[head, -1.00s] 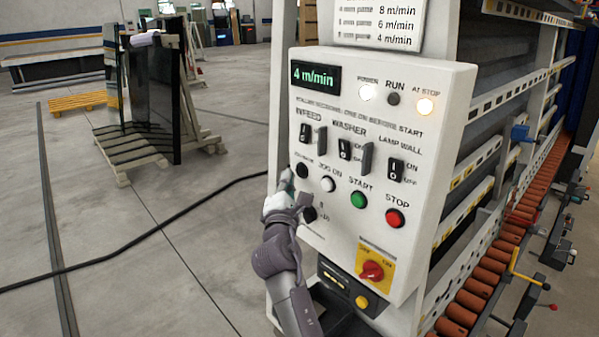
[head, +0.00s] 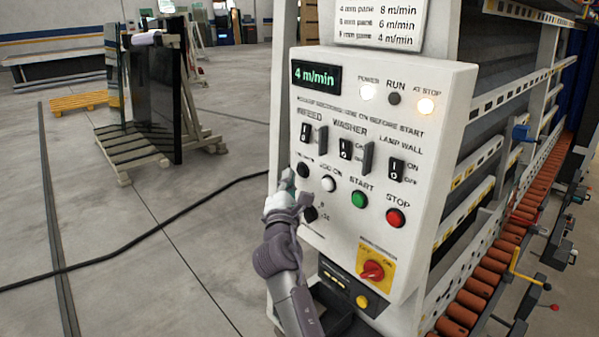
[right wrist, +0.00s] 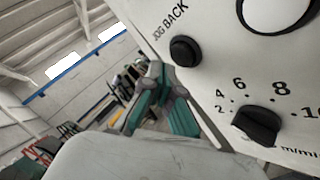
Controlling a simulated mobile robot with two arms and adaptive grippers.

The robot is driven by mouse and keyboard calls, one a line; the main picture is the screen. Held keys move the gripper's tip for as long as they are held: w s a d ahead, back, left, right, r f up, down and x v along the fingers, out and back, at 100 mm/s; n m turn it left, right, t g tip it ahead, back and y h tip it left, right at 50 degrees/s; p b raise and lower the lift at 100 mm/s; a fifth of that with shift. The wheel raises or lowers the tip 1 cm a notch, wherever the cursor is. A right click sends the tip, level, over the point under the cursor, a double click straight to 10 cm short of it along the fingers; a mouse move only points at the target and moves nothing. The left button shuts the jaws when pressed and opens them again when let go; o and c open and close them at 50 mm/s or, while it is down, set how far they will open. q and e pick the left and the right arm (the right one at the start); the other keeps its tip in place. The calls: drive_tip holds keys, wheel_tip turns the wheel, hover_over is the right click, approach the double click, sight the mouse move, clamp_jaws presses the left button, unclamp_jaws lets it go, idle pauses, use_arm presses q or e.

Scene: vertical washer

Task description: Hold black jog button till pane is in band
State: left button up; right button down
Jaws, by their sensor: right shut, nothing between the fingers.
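The black jog button (head: 303,170), labelled JOG BACK in the right wrist view (right wrist: 185,50), sits at the left of the white control panel (head: 440,110). My right gripper (head: 287,180) is shut and empty at the panel's left edge, close beside the button. In the right wrist view its teal fingertips (right wrist: 155,72) are just left of the button; I cannot tell whether they touch it. The button looks unpressed. No pane shows on the orange rollers (head: 480,287), and no band can be made out. My left gripper is out of view.
The white jog button (head: 328,184), green START (head: 358,200) and red STOP (head: 396,217) are nearby. A black speed knob (right wrist: 255,125) is below. The display (head: 316,75) reads 4 m/min; the AT STOP lamp (head: 425,106) glows. A rack (head: 130,148) holds dark glass.

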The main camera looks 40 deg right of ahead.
drive_tip(key=shift+d, duration=0.1)
drive_tip(key=shift+d, duration=0.35)
